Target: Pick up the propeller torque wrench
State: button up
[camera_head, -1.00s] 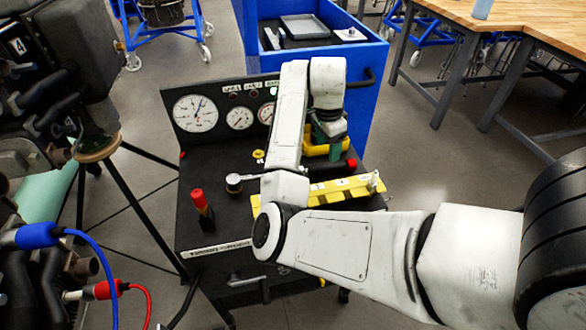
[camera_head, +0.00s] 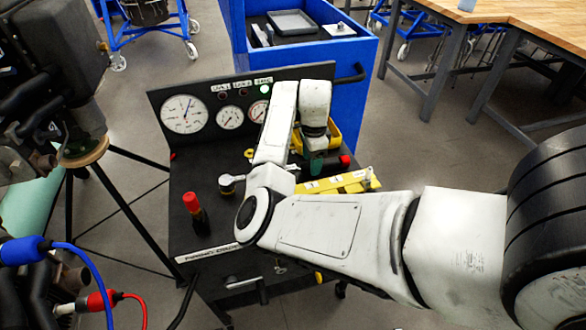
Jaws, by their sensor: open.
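A dark grip with a red end (camera_head: 345,161) shows on the far side, seemingly the same tool. My gripper (camera_head: 315,164) points down near that grip, with green parts at its end. It looks empty, and its fingertips are hard to make out. I cannot tell how far above the grip it is.
A yellow strip-like tool (camera_head: 340,182) lies in front of the grip. A yellow tray (camera_head: 334,134) stands behind it. A red-capped tool (camera_head: 194,208) stands at left. A gauge panel (camera_head: 205,94) rises along the back. A blue cart (camera_head: 347,75) stands behind the bench.

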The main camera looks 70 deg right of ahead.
jog(key=shift+f, duration=1.1)
grip_shut()
jog(key=shift+r, duration=0.1)
